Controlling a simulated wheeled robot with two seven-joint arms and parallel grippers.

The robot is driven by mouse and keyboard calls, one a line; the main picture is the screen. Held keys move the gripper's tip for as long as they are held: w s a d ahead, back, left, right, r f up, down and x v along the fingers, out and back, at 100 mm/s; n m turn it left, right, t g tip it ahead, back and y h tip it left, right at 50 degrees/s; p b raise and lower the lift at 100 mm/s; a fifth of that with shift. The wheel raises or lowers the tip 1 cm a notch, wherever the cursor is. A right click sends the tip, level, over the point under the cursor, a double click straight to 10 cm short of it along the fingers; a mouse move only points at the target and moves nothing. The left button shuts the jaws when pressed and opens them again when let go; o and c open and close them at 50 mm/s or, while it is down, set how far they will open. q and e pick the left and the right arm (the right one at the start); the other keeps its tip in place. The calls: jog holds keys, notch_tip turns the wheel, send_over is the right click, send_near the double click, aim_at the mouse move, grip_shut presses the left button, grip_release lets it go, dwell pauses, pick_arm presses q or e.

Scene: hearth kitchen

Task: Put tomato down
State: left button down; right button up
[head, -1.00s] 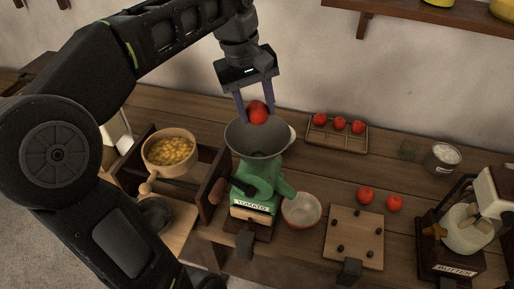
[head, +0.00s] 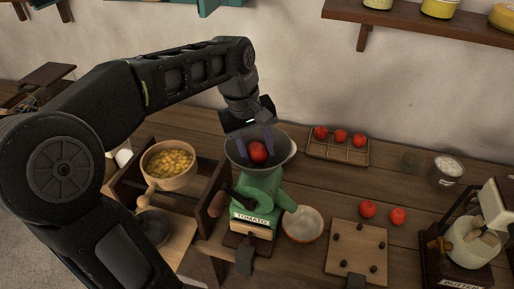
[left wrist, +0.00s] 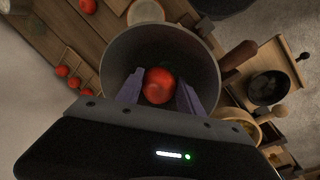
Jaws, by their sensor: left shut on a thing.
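A red tomato (head: 257,152) is between the fingers of my left gripper (head: 256,147), which is shut on it. The tomato is inside the mouth of the grey funnel hopper (head: 285,151) on the green tomato mill (head: 263,187). In the left wrist view the tomato (left wrist: 159,85) shows between the two fingers with the hopper wall (left wrist: 190,47) around it. I cannot tell whether the tomato touches the hopper's inner wall. My right gripper is not in view.
A divided wooden tray (head: 337,159) with three tomatoes stands at the back. Two tomatoes (head: 368,208) lie right of the mill. A white bowl (head: 302,224), a pegged board (head: 357,252), a butter churn (head: 470,240) and a pot of yellow pieces (head: 168,164) stand nearby.

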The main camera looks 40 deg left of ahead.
pick_arm(q)
jog(key=shift+f+b, duration=0.5)
jog(key=shift+f, duration=0.1)
jog(key=c, duration=1)
grip_release()
jog(key=shift+c, duration=0.2)
